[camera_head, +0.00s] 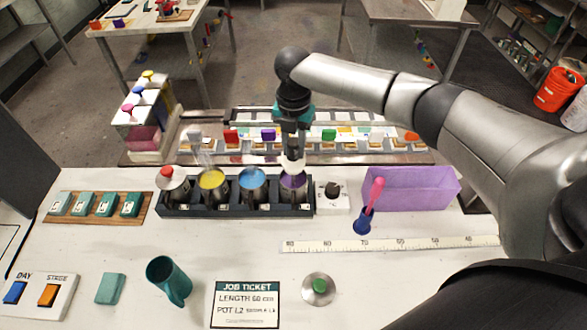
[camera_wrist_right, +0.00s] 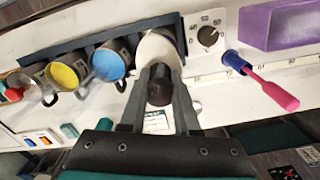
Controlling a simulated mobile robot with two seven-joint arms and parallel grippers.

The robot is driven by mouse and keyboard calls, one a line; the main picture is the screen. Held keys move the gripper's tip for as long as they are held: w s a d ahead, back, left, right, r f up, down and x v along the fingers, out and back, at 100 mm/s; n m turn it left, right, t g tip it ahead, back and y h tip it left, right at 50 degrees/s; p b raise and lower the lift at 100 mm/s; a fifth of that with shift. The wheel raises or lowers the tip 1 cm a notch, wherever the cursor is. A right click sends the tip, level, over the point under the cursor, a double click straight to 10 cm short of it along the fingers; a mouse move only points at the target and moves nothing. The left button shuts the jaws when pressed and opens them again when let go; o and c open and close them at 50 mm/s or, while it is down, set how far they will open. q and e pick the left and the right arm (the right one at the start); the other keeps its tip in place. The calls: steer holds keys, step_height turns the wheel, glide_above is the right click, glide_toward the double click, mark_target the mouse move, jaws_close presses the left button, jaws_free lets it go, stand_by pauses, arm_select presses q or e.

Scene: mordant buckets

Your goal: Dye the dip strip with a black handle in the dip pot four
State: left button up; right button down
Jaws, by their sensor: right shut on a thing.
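My right gripper (camera_head: 291,130) comes down over the fourth pot from the left in the dark rack. In the right wrist view its two fingers (camera_wrist_right: 160,88) are closed on a black handle (camera_wrist_right: 160,94). A white part (camera_head: 293,162) shows below the fingers in the head view, directly over the purple pot (camera_head: 293,187). I cannot tell whether its lower end is in the purple liquid. The white part also shows beyond the handle in the wrist view, where it hides most of that pot. My left gripper is not in view.
A blue pot (camera_head: 252,184), a yellow pot (camera_head: 212,187) and a red-knobbed pot (camera_head: 172,183) stand left of the purple one. A dial box (camera_head: 333,197), a purple bin (camera_head: 420,188) and a blue holder with a pink handle (camera_head: 375,190) are on the right.

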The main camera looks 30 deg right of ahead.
mark_target(291, 164)
steer(key=shift+f+b, duration=1.8)
steer(key=shift+f, duration=1.35)
steer(key=shift+d+r, duration=0.1)
steer(key=shift+r, duration=0.05)
steer(key=shift+s+d+r+p, duration=0.1)
steer(key=shift+d+r+p, duration=0.1)
steer(key=shift+p, duration=0.3)
steer(key=shift+a+f, duration=0.15)
steer(key=shift+w+a+f, duration=0.2)
steer(key=shift+w+a, duration=0.05)
steer(key=shift+a, duration=0.2)
steer(key=shift+r, duration=0.1)
